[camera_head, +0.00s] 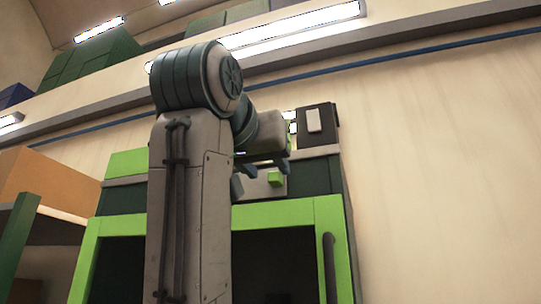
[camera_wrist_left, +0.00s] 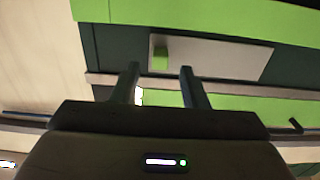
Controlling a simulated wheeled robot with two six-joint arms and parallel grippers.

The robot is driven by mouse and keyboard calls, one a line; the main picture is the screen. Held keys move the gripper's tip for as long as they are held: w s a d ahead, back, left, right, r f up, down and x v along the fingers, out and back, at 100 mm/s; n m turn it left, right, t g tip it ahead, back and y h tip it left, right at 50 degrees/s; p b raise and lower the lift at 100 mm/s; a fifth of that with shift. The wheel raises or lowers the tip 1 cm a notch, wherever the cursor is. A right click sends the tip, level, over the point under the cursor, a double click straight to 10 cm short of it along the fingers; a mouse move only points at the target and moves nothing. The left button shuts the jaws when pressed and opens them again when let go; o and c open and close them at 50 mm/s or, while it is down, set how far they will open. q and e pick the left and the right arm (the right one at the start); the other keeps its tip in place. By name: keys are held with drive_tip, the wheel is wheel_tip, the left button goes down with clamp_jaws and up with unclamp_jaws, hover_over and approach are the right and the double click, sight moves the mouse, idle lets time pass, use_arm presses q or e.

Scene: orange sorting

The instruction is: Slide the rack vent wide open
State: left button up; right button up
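The rack vent shows as a pale grey plate (camera_head: 255,187) with a small green knob (camera_head: 275,178), set in the dark upper front of a green-framed rack (camera_head: 280,214). In the left wrist view the plate (camera_wrist_left: 215,58) is a long pale strip and the knob (camera_wrist_left: 160,53) sits near its left end. My left gripper (camera_head: 264,170) is open, its fingers apart just above the knob in the head view. In the left wrist view the fingers (camera_wrist_left: 160,70) point at the knob, one to each side, without visible contact. My left arm hides part of the rack. My right gripper is out of view.
A dark box with a white plate (camera_head: 315,120) stands on top of the rack at the right. An orange box (camera_head: 45,182) sits on a shelf at the left. Bare wall (camera_head: 435,170) lies right of the rack. A dark handle (camera_head: 329,268) runs down the rack's green frame.

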use_arm(q)
drive_tip(key=shift+p+x, duration=0.3)
drive_tip(key=shift+x, duration=0.7)
drive_tip(key=shift+w+d, duration=0.1)
drive_tip(key=shift+w, duration=0.25)
drive_tip(key=shift+c, duration=0.4)
clamp_jaws()
